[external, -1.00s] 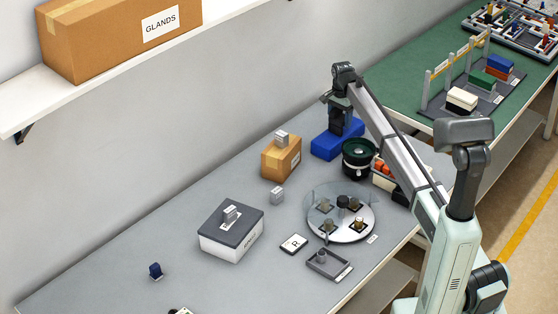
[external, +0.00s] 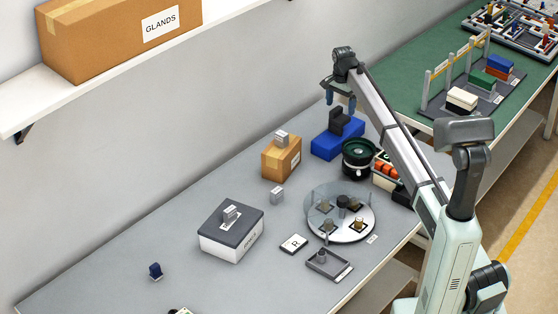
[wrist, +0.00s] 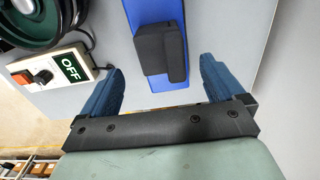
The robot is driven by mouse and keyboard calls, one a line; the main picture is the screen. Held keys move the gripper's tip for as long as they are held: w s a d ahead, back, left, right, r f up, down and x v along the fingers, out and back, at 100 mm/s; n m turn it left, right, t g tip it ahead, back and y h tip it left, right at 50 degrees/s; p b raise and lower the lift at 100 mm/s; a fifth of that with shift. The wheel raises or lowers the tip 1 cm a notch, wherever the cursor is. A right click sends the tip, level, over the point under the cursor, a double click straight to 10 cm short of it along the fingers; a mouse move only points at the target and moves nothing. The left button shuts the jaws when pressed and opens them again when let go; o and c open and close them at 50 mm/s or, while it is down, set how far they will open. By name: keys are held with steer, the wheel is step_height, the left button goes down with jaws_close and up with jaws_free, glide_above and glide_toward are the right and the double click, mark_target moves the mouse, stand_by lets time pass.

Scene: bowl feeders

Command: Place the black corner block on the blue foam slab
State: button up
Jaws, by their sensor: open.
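The black corner block (external: 338,122) rests on the blue foam slab (external: 326,146) at the back of the grey table. In the wrist view the block (wrist: 162,52) lies on the blue slab (wrist: 174,85), ahead of the fingers and apart from them. My gripper (external: 340,97) is open and empty, above the block. Its two blue fingers (wrist: 160,85) are spread wide in the wrist view, with nothing between them.
A dark green bowl feeder (external: 358,155) stands close to the slab's right. A switch box marked OFF (wrist: 50,72) is beside it. The left of the table is mostly clear.

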mark_target(340, 117)
step_height(340, 117, up, 6)
stand_by(0.4)
